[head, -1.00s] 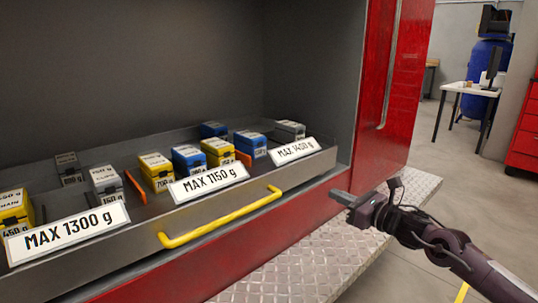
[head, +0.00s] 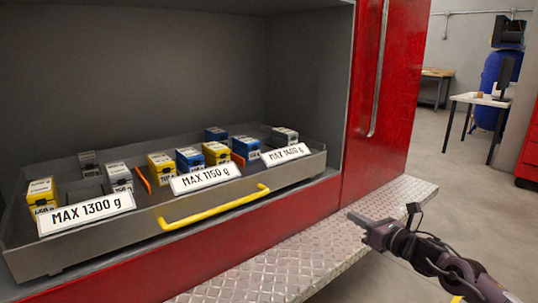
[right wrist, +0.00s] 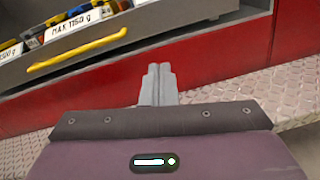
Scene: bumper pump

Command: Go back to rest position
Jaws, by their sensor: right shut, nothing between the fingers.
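My right gripper (head: 366,232) is shut and empty, at the lower right of the head view, over the diamond-plate step in front of the red cabinet. In the right wrist view its closed fingers (right wrist: 158,82) point toward the red panel below the drawer. The drawer (head: 300,172) with its yellow handle (head: 214,208) stands apart from the gripper, to the left. My left gripper does not show.
The drawer holds several yellow, blue and grey boxes and labels reading MAX 1300 g (head: 86,213), MAX 1150 g (head: 205,176) and MAX 1400 g (head: 286,154). The metal step (head: 290,262) runs below. Open floor (head: 455,200) lies to the right, with a white table (head: 478,98) farther back.

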